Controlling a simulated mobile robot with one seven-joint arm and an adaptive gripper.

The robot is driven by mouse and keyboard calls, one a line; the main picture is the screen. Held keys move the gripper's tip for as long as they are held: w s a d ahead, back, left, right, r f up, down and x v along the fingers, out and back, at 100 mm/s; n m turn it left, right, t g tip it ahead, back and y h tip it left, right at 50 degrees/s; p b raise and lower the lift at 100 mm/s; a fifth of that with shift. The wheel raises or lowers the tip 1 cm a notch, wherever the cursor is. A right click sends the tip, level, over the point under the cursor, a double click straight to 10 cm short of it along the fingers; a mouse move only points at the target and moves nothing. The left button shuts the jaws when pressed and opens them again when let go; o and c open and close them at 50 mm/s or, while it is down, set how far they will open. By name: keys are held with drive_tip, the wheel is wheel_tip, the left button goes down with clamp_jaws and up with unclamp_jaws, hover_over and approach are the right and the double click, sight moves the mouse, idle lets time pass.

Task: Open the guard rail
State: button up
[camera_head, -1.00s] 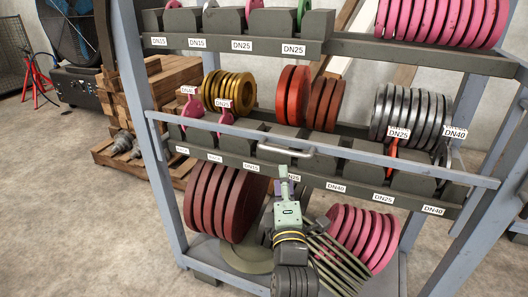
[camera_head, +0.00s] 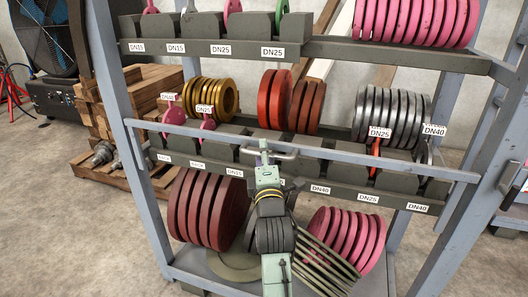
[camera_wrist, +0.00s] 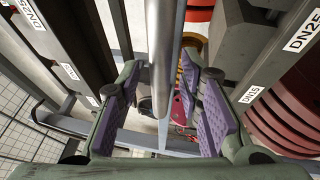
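The guard rail (camera_head: 390,163) is a blue-grey bar across the front of the rack at the middle shelf. It spans between the rack's front posts. A metal handle (camera_head: 284,155) is fixed on it left of its middle. In the wrist view the handle (camera_wrist: 166,50) runs as a grey bar between my fingers. My gripper (camera_head: 264,148) is at the handle's left part, pointing up. In the wrist view my gripper (camera_wrist: 164,95) is open, its purple pads on either side of the bar with gaps visible. Whether a pad touches the bar I cannot tell.
The rack's left post (camera_head: 128,130) and right post (camera_head: 478,195) flank the rail. Gold flanges (camera_head: 212,97), red flanges (camera_head: 278,98) and grey flanges (camera_head: 392,115) stand behind it. Dark red discs (camera_head: 205,207) and pink discs (camera_head: 345,238) sit below.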

drive_tip(key=shift+c, duration=0.2)
clamp_jaws()
idle(0.3)
idle(0.4)
